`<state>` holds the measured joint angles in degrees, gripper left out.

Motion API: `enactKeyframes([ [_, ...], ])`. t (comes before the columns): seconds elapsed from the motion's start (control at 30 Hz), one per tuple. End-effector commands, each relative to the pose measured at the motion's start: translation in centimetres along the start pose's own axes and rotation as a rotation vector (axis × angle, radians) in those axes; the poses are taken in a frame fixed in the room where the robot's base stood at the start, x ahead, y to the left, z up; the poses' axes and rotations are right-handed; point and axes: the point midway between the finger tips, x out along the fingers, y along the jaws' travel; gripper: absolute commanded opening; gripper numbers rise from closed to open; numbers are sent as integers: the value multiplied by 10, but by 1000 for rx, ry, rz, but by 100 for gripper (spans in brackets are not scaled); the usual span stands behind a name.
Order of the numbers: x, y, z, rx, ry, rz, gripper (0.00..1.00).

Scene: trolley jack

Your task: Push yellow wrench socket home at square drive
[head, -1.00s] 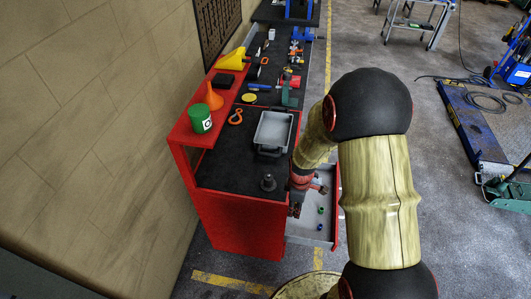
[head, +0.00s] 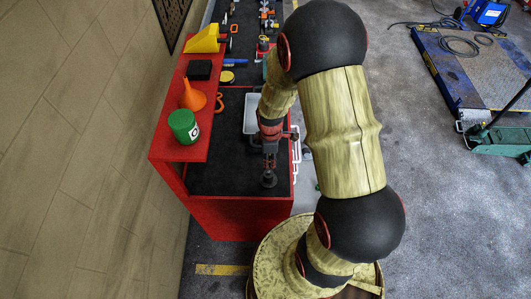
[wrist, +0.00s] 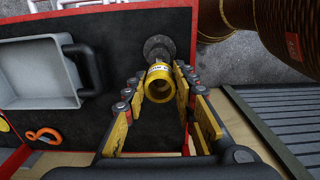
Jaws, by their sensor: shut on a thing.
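The yellow wrench socket (wrist: 159,83) is between my fingertips in the wrist view, its open round end facing the camera. My gripper (wrist: 157,78) is shut on it. Just beyond the socket is a dark round-based stand (wrist: 158,46) on the black bench top. In the head view the stand (head: 268,179) is near the bench's front edge, with my gripper (head: 270,150) right at it. The square drive itself is hidden, so I cannot tell whether the socket touches it or how far it is seated.
A grey tray (wrist: 35,72) lies beside the stand on the black bench top (head: 225,178). An orange hook (wrist: 43,136) is near it. Bench top left of the stand is clear.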

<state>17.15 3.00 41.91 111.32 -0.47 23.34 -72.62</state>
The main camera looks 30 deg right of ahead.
Motion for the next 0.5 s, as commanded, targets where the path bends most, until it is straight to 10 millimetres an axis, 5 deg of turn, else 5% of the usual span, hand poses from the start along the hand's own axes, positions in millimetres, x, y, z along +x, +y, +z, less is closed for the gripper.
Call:
enactKeyframes([
  [0.5,9,0,1,6,0,14,0],
])
